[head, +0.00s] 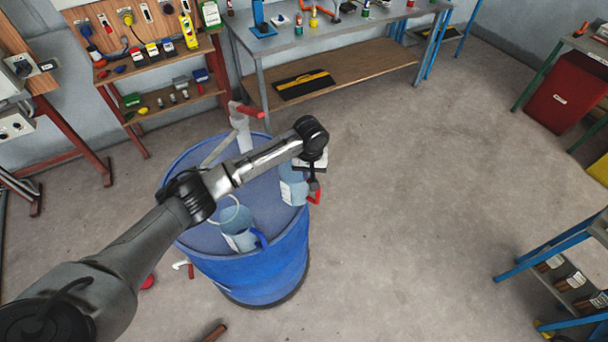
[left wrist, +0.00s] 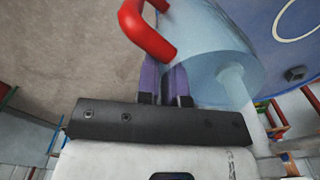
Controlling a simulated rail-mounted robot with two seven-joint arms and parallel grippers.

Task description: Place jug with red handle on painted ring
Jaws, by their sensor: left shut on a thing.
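The jug with the red handle (head: 292,188) is pale blue and clear, at the right side of the blue barrel's top. My left gripper (head: 314,178) is shut on its red handle, which also shows in the left wrist view (left wrist: 146,32) just past the fingers (left wrist: 165,85). The jug body (left wrist: 212,55) fills the upper middle of that view. Part of a white painted ring (left wrist: 275,28) shows on a blue surface at its upper right. In the head view I cannot clearly tell the ring from a jug rim. My right gripper is not in view.
A second jug with a blue handle (head: 238,232) stands on the barrel (head: 255,272), left of the held jug. A pale pump-like fitting with a red grip (head: 242,125) rises at the barrel's back. A workbench (head: 330,32) stands behind; open floor lies to the right.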

